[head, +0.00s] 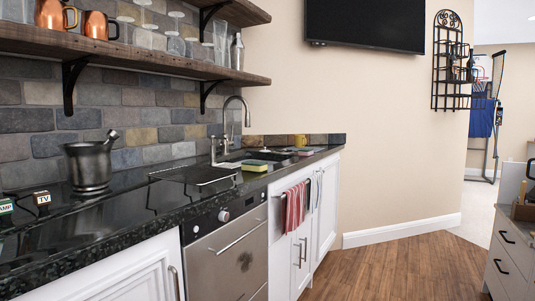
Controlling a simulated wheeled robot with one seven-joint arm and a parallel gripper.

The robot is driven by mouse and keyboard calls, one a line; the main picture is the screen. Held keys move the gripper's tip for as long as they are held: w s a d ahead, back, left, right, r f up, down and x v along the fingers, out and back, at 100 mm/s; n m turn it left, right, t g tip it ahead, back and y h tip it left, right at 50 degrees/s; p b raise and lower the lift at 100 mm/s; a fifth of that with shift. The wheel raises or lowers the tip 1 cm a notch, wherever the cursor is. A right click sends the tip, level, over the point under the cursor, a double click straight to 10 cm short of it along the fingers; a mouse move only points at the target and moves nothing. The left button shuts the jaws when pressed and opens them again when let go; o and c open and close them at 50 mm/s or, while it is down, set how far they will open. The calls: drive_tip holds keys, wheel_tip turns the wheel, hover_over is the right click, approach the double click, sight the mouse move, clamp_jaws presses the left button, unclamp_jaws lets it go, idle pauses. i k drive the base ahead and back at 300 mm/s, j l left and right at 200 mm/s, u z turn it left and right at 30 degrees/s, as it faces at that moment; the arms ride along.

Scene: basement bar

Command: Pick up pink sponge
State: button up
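A small pinkish item with some green (304,153), which looks like the pink sponge, lies on the dark counter (110,212) beyond the sink, near the far end. It is small in the picture, so its exact shape is hard to tell. A yellow-green sponge (255,167) lies nearer, at the front edge of the counter by the sink. My gripper is not in the head view.
A striped towel (295,206) hangs below. Shelves (150,61) overhang the counter. The wooden floor (410,268) is clear ahead; drawers (508,255) stand right.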

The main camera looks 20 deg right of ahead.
sight(304, 152)
drive_tip(key=i+l+u, duration=0.3)
drive_tip(key=l+u, duration=0.15)
drive_tip(key=l, duration=0.2)
drive_tip(key=i+l+u, duration=0.2)
drive_tip(key=l, duration=0.15)
drive_tip(key=l+u, duration=0.25)
drive_tip(key=l, duration=0.1)
